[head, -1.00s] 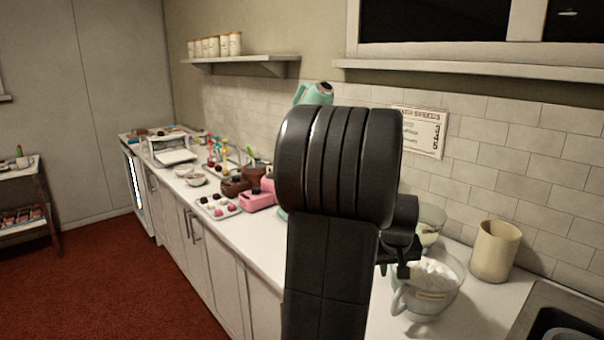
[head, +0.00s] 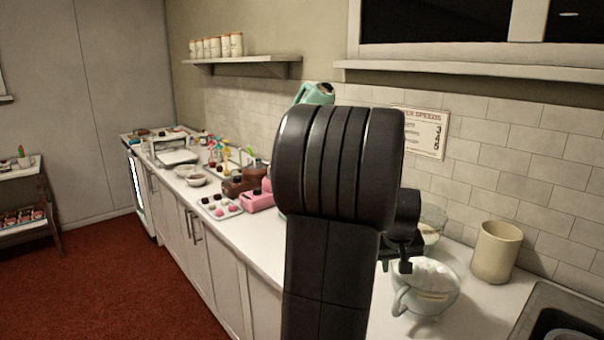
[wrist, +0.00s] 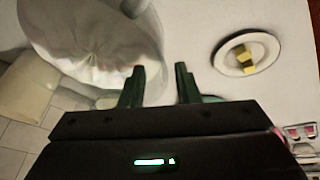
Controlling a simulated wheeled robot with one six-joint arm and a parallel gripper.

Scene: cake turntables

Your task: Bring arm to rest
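My gripper (wrist: 160,70) shows in the wrist view with its two dark fingers apart and nothing between them. In the head view my gripper (head: 405,265) is small and partly hidden behind my own arm, close to a bowl with white contents (head: 424,298). The bowl (wrist: 92,45) also shows at the upper left of the wrist view, beyond the left finger. I cannot tell how high the fingers are above it. My dark arm stands upright in the middle of the head view and hides part of the counter.
A small plate (wrist: 224,65) with yellow pieces (wrist: 247,57) lies right of the fingers. A beige canister (head: 495,252) and a sink (head: 562,310) are at the right. A teal mixer (head: 316,93) stands behind my arm. A pink box (head: 258,201) and a treat tray (head: 217,207) lie further along the counter.

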